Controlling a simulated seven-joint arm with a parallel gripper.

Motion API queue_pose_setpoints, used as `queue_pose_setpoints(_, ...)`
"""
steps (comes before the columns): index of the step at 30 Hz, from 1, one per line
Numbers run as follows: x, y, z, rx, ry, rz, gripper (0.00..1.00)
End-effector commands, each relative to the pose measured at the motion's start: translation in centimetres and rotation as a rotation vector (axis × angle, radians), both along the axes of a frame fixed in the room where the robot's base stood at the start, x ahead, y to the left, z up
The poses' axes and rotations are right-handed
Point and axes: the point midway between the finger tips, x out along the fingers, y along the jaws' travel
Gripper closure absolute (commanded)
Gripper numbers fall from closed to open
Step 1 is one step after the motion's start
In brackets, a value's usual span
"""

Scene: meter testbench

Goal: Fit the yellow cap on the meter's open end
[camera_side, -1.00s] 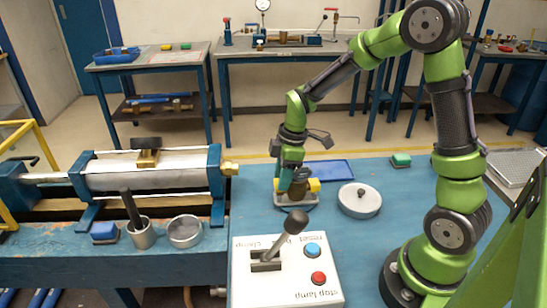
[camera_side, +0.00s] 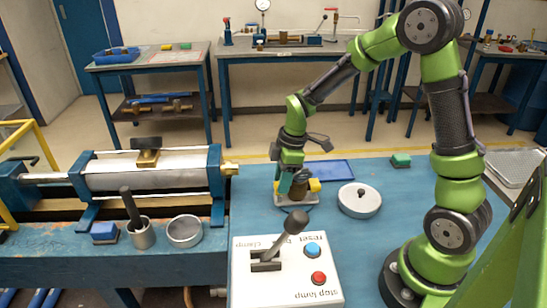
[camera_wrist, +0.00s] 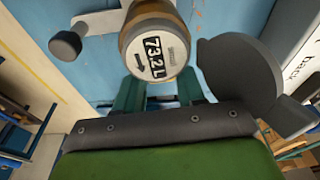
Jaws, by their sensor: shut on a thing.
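The brass meter (camera_side: 300,189) stands on a grey base (camera_side: 295,203) on the blue bench in the side view.
A white control box (camera_side: 287,275) with a dark lever (camera_side: 290,226) stands close in front of the meter. The bench right of the box is clear.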

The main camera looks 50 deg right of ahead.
Motion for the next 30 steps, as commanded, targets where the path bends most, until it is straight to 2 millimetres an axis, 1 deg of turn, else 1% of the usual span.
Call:
queue_pose_setpoints(5, -0.01, 0.00, -0.01, 0.001, 0.001, 0.000, 0.81)
queue_pose_setpoints(6, -0.01, 0.00, -0.01, 0.000, 0.000, 0.000, 0.57)
queue_pose_setpoints(11, -0.01, 0.00, -0.01, 0.000, 0.000, 0.000, 0.32)
queue_pose_setpoints(17, 0.00, 0.00, 0.00, 0.000, 0.000, 0.000, 0.31)
queue_pose_setpoints(20, 0.00, 0.00, 0.00, 0.000, 0.000, 0.000, 0.19)
queue_pose_setpoints(30, 0.00, 0.00, 0.00, 0.000, 0.000, 0.000, 0.19)
